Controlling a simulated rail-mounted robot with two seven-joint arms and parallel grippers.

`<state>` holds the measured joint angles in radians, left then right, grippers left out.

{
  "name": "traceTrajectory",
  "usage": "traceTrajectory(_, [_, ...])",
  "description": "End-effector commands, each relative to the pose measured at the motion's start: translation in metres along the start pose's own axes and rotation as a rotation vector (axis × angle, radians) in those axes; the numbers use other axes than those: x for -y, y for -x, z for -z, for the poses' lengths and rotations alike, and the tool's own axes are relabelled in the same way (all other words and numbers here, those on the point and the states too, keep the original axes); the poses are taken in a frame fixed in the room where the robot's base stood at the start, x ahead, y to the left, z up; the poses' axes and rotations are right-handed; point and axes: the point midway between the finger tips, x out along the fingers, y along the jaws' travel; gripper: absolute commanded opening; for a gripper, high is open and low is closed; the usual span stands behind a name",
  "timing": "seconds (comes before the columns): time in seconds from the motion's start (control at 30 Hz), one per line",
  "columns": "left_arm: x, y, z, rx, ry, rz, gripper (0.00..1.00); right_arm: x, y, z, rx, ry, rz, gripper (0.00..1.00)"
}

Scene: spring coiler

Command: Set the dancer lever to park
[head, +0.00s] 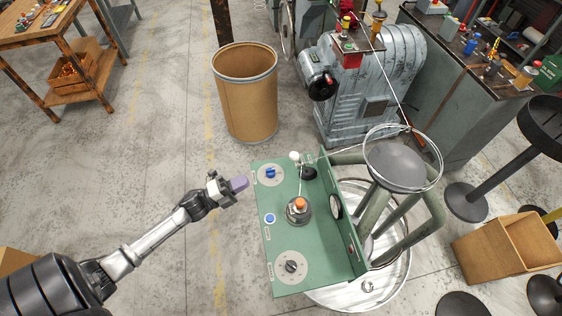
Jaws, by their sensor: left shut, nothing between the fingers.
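The green control panel (267,242) stands in the middle of the head view. A lever with a white ball knob (295,157) rises near its far edge, by a round black part (308,173); I take it for the dancer lever. Its position labels are too small to read. My left gripper (238,184) is shut and empty, its pale purple fingertips just left of the panel's far left part. It is nearest a blue knob (270,172) on a grey disc and apart from the lever. My right gripper is not in view.
The panel also carries an orange-topped button (299,204), a blue button (270,218) and a black dial (290,267). A wire reel stand (397,165) is right of it. A brown drum (246,100) and grey machine (365,95) stand behind.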

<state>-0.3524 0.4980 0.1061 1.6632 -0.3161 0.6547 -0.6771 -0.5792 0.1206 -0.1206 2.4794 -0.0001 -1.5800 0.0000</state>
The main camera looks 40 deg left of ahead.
Motion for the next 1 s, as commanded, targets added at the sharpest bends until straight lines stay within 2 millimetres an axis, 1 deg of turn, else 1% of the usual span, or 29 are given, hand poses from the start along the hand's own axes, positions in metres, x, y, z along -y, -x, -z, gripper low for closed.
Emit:
traceTrajectory(0.4, [-0.001, 0.001, -0.001, -0.012, -0.010, 0.007, 0.00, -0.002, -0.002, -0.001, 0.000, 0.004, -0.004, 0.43])
traceTrajectory(0.57, [0.000, -0.006, -0.001, -0.011, -0.010, 0.008, 0.00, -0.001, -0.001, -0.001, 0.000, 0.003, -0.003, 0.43])
traceTrajectory(0.67, [0.001, -0.018, -0.001, -0.012, -0.010, 0.009, 0.00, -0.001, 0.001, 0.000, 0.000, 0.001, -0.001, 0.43])
traceTrajectory(1.0, [0.001, -0.081, 0.000, -0.012, -0.011, 0.009, 0.00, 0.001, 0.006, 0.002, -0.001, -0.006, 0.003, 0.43])
